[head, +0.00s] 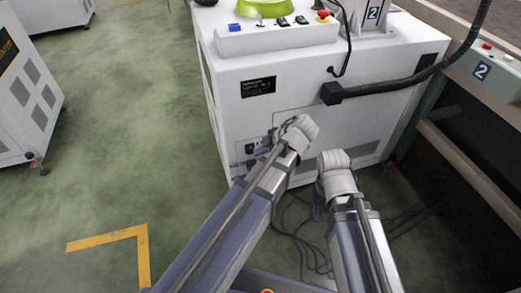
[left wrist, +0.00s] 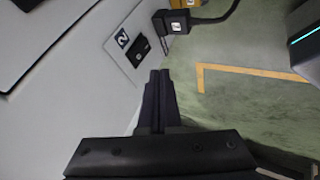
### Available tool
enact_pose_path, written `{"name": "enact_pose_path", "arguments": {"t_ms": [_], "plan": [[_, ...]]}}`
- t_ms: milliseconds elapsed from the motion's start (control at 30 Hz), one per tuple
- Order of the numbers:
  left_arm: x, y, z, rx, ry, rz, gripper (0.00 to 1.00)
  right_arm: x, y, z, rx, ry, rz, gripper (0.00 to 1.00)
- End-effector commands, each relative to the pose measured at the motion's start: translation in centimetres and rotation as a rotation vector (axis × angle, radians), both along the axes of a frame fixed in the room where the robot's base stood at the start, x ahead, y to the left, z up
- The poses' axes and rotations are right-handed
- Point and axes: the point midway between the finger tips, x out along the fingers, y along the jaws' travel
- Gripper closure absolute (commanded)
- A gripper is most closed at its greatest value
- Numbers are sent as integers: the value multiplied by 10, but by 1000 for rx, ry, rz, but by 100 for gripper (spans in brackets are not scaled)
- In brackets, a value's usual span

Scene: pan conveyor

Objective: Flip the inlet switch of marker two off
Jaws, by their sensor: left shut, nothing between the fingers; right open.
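Marker two is the white machine (head: 300,88) with a blue "2" plate, at top centre of the head view. A small dark inlet panel (head: 250,148) sits low on its front left, partly behind my left arm. In the left wrist view a black fitting (left wrist: 138,50), which looks like the inlet switch, lies beside a black and white label (left wrist: 122,38). I cannot tell its on or off position. My left gripper (left wrist: 160,76) is shut and empty, close to the panel and apart from the switch. My right gripper (head: 333,165) is open and empty before the machine's front.
A black plug with a cable (left wrist: 172,22) is near the switch. A thick black hose (head: 400,83) runs from the machine to the right. Loose cables (head: 305,245) lie on the floor below my arms. Another white machine (head: 25,95) stands left, with open green floor between.

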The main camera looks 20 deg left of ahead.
Motion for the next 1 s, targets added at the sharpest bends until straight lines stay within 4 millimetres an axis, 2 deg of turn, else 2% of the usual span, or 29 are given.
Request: {"name": "enact_pose_path", "arguments": {"t_ms": [33, 233, 533, 700, 1000], "plan": [[0, -3, 9, 0, 0, -2, 100, 0, 0, 9, 0, 0, 1, 50], [0, -14, 29, 0, 0, -2, 100, 0, 0, 29, -1, 0, 4, 50], [-1, -37, 71, 0, 0, -2, 100, 0, -1, 71, -6, 1, -2, 50], [-1, -43, 78, 0, 0, 0, 100, 0, -1, 78, -7, 0, -4, 50], [-1, -43, 76, 0, 0, 0, 100, 0, -2, 76, -7, 0, -5, 50]]}}
